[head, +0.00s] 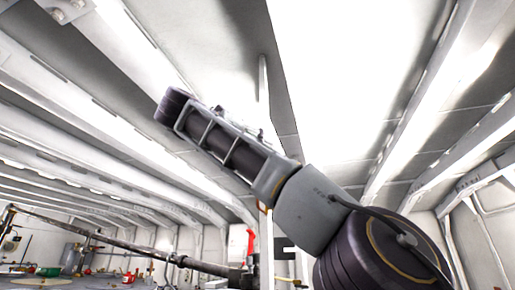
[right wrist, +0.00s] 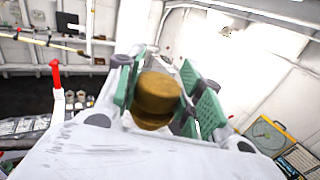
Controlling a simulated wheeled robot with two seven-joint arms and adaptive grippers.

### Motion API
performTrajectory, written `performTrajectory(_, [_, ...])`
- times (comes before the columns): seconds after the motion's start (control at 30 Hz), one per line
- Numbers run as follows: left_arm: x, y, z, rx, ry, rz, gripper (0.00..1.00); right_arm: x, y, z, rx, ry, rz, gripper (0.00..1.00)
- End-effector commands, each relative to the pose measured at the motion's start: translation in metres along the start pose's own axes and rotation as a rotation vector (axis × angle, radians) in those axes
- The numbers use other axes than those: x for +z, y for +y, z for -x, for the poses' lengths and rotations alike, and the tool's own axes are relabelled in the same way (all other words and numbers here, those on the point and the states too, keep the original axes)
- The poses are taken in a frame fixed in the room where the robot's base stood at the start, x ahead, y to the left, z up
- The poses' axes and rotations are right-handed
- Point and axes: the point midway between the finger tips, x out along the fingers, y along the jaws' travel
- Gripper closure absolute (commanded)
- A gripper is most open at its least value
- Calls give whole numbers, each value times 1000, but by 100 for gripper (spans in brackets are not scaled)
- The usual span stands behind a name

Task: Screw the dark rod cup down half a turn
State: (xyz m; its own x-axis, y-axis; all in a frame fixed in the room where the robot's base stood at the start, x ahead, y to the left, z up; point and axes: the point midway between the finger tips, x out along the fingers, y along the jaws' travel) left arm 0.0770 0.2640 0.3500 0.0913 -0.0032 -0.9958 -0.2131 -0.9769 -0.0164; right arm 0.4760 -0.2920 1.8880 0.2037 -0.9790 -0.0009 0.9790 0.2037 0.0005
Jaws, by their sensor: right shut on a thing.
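In the right wrist view, a dark golden-brown round cup (right wrist: 157,92) sits between the green-padded fingers of my right gripper (right wrist: 166,88). The gripper is shut on it, with a pad on either side. The cup's near end shows as a round face; its far side and any thread are hidden. In the head view, my right arm rises from the lower right to the upper left and hides most of the gripper and the cup. A thin upright rod (head: 263,82) shows just above the arm. My left gripper is in neither view.
White ribbed ceiling beams (head: 110,125) run overhead. A dark pipe (head: 125,243) slants across the lower left. A red handle (head: 250,243) stands below my arm; a red-topped post (right wrist: 56,75) shows in the wrist view. A yellow-edged panel (right wrist: 268,135) lies at its right.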

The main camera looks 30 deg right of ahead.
Motion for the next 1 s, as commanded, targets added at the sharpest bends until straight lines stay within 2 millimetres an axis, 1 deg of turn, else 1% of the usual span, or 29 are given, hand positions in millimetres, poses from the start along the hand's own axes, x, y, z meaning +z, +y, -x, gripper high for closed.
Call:
performTrajectory(0.3, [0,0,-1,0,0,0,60,2,0,0,-45,-5,-2,87])
performTrajectory(0.8, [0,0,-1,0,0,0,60,2,0,0,-52,-5,-2,87])
performTrajectory(0.83, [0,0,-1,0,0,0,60,2,0,0,-52,-5,-2,59])
performTrajectory(0.97, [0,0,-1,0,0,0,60,2,0,0,-52,-4,-1,42])
performTrajectory(1.0, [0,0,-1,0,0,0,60,1,0,0,-52,-3,-1,40])
